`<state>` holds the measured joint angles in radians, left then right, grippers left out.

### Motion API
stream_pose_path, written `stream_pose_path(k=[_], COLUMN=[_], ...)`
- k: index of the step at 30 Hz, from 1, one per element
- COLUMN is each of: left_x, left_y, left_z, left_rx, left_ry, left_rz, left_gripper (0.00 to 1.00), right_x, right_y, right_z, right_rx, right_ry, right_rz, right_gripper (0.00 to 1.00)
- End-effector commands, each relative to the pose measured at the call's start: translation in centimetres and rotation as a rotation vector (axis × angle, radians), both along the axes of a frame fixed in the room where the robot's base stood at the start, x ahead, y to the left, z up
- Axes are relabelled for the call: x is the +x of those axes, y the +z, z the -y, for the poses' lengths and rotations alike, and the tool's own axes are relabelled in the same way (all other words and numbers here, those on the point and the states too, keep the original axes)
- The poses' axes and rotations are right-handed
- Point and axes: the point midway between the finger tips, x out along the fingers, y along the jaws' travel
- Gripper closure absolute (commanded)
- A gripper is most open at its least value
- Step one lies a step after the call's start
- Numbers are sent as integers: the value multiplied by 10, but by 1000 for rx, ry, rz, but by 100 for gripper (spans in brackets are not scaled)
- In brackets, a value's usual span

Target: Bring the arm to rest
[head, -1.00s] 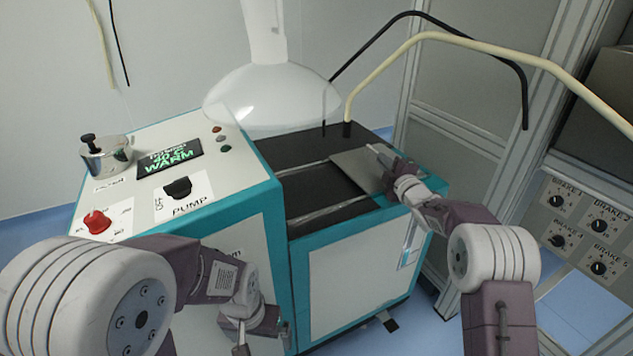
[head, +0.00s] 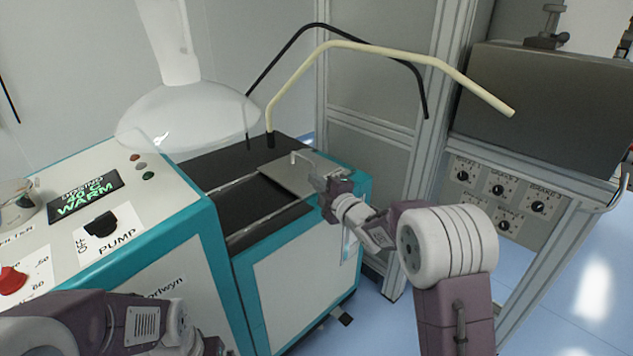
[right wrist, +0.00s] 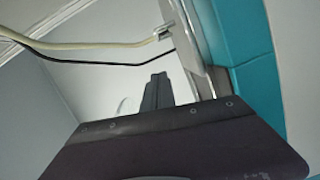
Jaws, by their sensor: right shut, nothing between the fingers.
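My right gripper (head: 322,183) is at the right end of the machine top, close to the grey sliding plate (head: 285,177). Its fingers are shut with nothing between them. In the right wrist view the dark shut fingers (right wrist: 156,92) show beyond the dark gripper body, with the teal machine edge to the right. Whether the fingertips touch the plate or its small bent handle (head: 296,157) I cannot tell. My left arm shows at the lower left of the head view, in front of the machine; its fingers are out of the picture.
The white and teal machine (head: 300,285) has a control panel with a green-lit display (head: 85,194) and a red knob (head: 14,280). A clear hood (head: 190,118) hangs above. Cream (head: 400,58) and black hoses arch behind. A brake-knob panel (head: 500,195) stands right. Blue floor lies open at lower right.

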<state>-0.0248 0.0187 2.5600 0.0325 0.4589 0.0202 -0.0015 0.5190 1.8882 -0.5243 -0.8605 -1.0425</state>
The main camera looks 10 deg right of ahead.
Motion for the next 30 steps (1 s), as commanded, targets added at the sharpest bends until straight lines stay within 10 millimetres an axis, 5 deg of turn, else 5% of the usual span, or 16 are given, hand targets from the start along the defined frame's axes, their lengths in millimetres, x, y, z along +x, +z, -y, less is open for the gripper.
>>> stream_pose_path(k=[6,9,11,12,17,21,30], left_x=[0,0,0,0,0,0,0], left_y=[0,1,0,0,0,0,0], left_z=[0,0,0,0,0,0,0], left_rx=[0,0,0,0,0,0,0], left_ry=[0,0,0,0,0,0,0], left_rz=[0,0,0,0,0,0,0], left_gripper=[0,0,0,0,0,0,0], right_x=[-7,-11,-27,-42,-113,-191,-347], right_y=[2,28,48,41,-53,-126,-206], right_z=[2,-1,0,11,59,81,85], right_rx=[-1,0,12,37,299,513,828], right_ry=[2,6,-8,-62,-362,-627,-1204], right_rz=[4,46,58,-16,-515,-873,-1392], right_gripper=[100,100,100,100,100,100,100])
